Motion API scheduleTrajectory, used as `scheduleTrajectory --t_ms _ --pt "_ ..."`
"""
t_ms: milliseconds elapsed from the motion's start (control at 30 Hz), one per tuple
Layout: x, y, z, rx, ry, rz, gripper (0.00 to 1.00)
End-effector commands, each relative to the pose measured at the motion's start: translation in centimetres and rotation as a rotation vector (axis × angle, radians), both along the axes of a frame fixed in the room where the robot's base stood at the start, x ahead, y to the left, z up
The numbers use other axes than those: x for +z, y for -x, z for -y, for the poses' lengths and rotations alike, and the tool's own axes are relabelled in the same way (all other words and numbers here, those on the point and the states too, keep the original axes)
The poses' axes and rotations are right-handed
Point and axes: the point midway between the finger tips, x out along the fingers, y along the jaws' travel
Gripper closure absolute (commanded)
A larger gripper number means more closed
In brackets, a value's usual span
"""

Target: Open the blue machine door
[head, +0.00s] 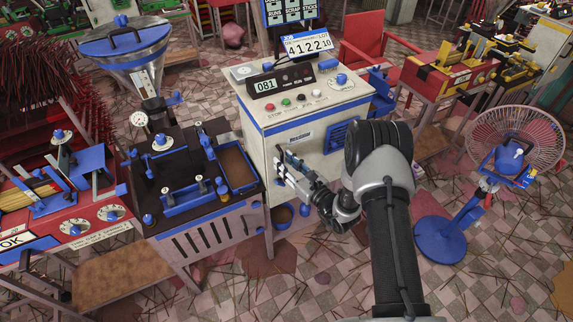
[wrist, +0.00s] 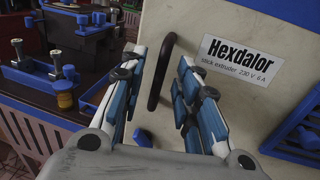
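A cream machine cabinet with blue trim (head: 268,143) stands in the middle of the head view. Its front panel (wrist: 285,40) fills the right of the wrist view and carries a white "Hexdalor" label (wrist: 240,60). A black upright bar handle (wrist: 160,72) is on that panel, left of the label. My gripper (head: 287,165) is in front of the cabinet's left part. In the wrist view my gripper (wrist: 158,62) is open, and the handle shows in the gap between its two fingers. I cannot tell whether they touch it. No open gap shows around the front panel.
A dark extruder bench with blue parts (head: 190,170) stands left of the cabinet. A fan with a blue base (head: 440,240) stands at the right. Thin sticks litter the tiled floor.

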Motion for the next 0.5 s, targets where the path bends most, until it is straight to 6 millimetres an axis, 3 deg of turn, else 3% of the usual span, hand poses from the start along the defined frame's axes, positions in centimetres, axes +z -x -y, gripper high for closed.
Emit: scheduleTrajectory --t_ms 167,500 --pt "0.02 -0.01 0.01 0.0 0.0 0.0 0.7" --pt "0.01 0.02 0.02 0.0 0.0 0.0 0.92"
